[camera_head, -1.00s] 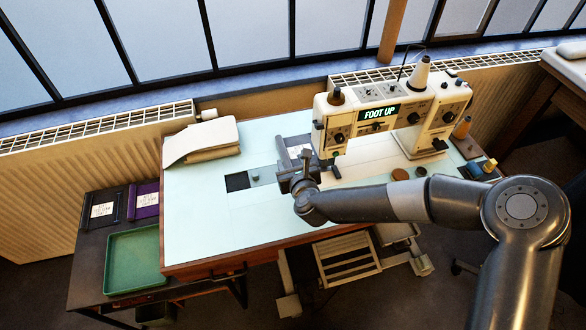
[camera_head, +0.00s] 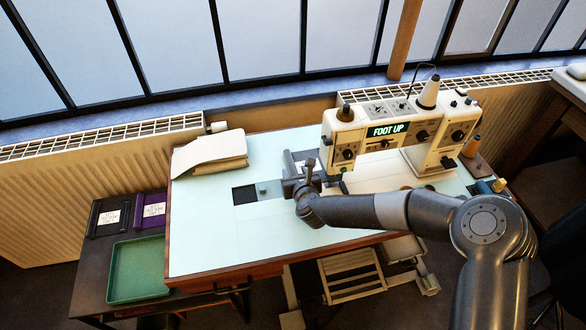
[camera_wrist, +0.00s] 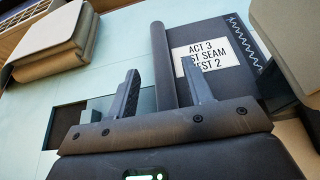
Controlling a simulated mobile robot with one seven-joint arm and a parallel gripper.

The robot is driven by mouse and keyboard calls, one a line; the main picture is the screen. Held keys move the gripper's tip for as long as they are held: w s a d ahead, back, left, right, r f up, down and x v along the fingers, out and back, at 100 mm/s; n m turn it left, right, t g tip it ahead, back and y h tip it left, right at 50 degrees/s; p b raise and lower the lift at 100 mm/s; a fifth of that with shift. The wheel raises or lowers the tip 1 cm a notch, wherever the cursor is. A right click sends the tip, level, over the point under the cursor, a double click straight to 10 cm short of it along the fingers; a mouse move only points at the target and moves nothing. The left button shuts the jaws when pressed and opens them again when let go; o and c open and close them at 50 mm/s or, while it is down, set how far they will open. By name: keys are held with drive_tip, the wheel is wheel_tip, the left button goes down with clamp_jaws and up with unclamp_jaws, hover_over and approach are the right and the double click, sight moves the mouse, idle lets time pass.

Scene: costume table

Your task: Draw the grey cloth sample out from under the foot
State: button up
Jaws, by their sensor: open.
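The grey cloth sample (camera_wrist: 228,82) lies on the pale table, with a white label reading in part "ACT 3" and a white zigzag stitch near its right edge. A raised, rolled edge runs down its left side. In the head view the cloth (camera_head: 298,161) is mostly hidden behind my gripper (camera_head: 291,181). In the wrist view my gripper (camera_wrist: 160,68) is open, with the rolled edge between its fingers. The right finger overlaps the label; contact cannot be told. A dark part (camera_wrist: 284,88), perhaps the foot, covers the cloth's right side. The sewing machine (camera_head: 400,145) displays "FOOT UP".
A folded beige cloth stack (camera_head: 210,153) lies at the table's back left. A dark opening (camera_head: 245,194) is left of my gripper. A green tray (camera_head: 139,270) and purple and black labelled samples sit on the lower left table. The table's front left is clear.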

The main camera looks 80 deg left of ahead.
sight(292, 166)
drive_tip(key=shift+x, duration=2)
drive_tip(key=shift+c, duration=0.5)
clamp_jaws()
